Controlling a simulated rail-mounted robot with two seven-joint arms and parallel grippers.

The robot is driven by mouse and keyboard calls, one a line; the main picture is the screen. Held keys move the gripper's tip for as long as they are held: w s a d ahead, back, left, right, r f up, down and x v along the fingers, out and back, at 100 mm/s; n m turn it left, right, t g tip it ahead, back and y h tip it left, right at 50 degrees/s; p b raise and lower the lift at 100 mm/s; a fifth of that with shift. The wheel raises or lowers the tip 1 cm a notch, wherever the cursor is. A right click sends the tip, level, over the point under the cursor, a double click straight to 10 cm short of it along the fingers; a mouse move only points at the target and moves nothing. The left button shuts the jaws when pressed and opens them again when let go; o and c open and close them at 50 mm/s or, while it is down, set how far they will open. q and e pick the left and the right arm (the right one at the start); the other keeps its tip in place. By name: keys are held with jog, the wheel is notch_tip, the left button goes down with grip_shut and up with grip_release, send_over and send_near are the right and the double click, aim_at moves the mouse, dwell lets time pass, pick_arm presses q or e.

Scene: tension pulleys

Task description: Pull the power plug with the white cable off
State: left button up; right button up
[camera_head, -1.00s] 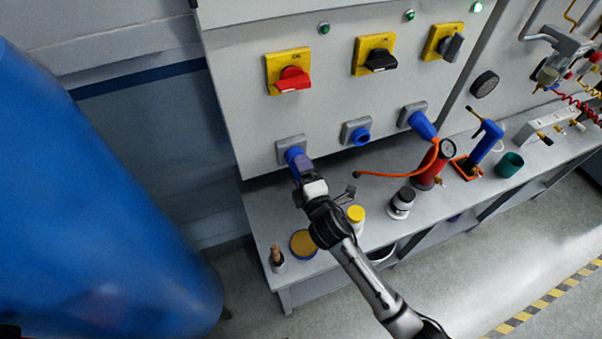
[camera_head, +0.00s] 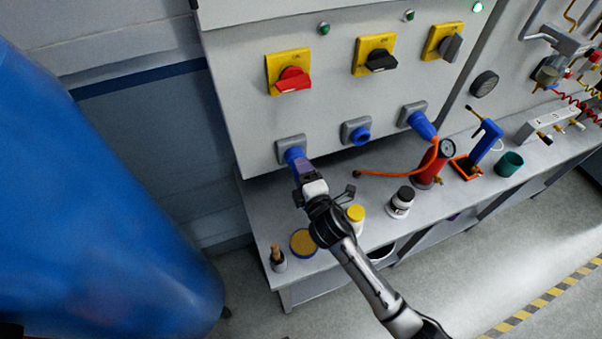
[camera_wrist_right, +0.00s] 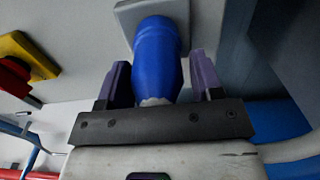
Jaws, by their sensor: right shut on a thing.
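The blue power plug (camera_head: 294,155) is at the leftmost grey socket (camera_head: 289,145) on the panel. My right gripper (camera_head: 304,172) is shut on it. In the right wrist view the blue plug (camera_wrist_right: 157,60) stands between the two purple fingers of my right gripper (camera_wrist_right: 158,80), with the grey socket plate (camera_wrist_right: 122,14) behind it. I cannot tell whether the plug is still fully seated. A pale cable (camera_wrist_right: 295,147) shows at the right edge of the wrist view; its join to the plug is hidden. My left gripper is not in view.
A blue socket (camera_head: 358,134) and another blue plug (camera_head: 424,126) with an orange cable (camera_head: 395,172) are to the right. Red (camera_head: 293,80) and black (camera_head: 381,61) switches are above. Bottles and jars stand on the bench (camera_head: 258,215) below.

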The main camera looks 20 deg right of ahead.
jog(key=o, duration=1.1)
jog(key=shift+w+d+f, duration=0.1)
jog(key=shift+w+d, duration=0.1)
jog(key=shift+s+a+r, duration=0.1)
jog(key=shift+s+r, duration=0.1)
jog(key=shift+s, duration=0.15)
jog(key=shift+s+r, duration=0.2)
jog(key=shift+s, duration=0.85)
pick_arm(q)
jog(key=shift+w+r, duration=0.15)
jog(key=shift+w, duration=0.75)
pick_arm(e)
jog(key=s, duration=1.1)
jog(key=shift+s+f, duration=0.2)
jog(key=shift+f, duration=0.05)
